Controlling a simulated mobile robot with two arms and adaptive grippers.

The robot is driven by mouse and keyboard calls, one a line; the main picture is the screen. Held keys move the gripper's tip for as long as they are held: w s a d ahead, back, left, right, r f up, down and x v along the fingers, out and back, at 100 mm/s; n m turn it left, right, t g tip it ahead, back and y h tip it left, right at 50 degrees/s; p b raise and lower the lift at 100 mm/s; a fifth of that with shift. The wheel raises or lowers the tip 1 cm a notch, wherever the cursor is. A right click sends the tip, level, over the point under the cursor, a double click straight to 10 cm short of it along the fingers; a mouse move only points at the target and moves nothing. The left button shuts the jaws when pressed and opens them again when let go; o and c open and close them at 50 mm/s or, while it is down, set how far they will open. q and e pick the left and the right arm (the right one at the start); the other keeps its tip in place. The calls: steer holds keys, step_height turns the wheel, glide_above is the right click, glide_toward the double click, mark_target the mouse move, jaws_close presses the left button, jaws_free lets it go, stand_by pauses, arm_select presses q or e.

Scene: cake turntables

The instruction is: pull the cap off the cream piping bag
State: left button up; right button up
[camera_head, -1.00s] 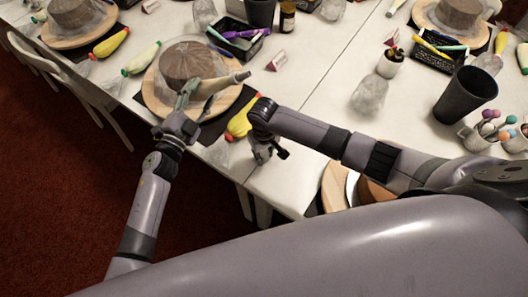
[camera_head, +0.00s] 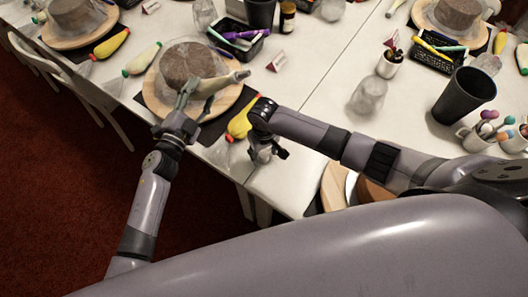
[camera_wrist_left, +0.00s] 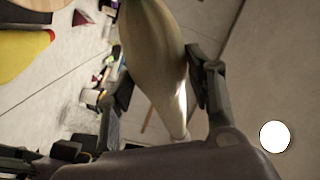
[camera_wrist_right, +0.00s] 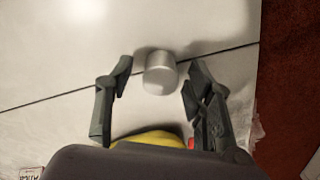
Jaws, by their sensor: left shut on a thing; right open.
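My left gripper (camera_head: 194,97) is shut on the cream piping bag (camera_head: 216,85) and holds it above the round board. The bag's right end is a darker grey tip (camera_head: 242,76); I cannot tell whether a cap is on it. In the left wrist view the bag (camera_wrist_left: 155,55) lies between the fingers, its narrow end downward. My right gripper (camera_head: 269,156) is open over the table's front edge, below and right of the bag. In the right wrist view a small silver cylinder (camera_wrist_right: 160,73) appears between its spread fingers; whether it is the cap or touches them is unclear.
A brown cake (camera_head: 186,62) under clear wrap stands on a wooden board (camera_head: 158,104). A yellow piping bag (camera_head: 238,124) lies near the right gripper. A black basket (camera_head: 240,47) and a dark cup (camera_head: 465,97) stand further off. The table between is mostly clear.

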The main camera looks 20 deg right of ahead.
arm_select(q)
steer(key=shift+r+p, duration=2.95)
steer(key=shift+r, duration=0.4)
arm_select(e)
steer(key=shift+r, duration=2.75)
arm_select(q)
steer(key=shift+o, duration=0.6)
steer(key=shift+f, duration=0.1)
arm_select(e)
steer(key=shift+f, duration=0.1)
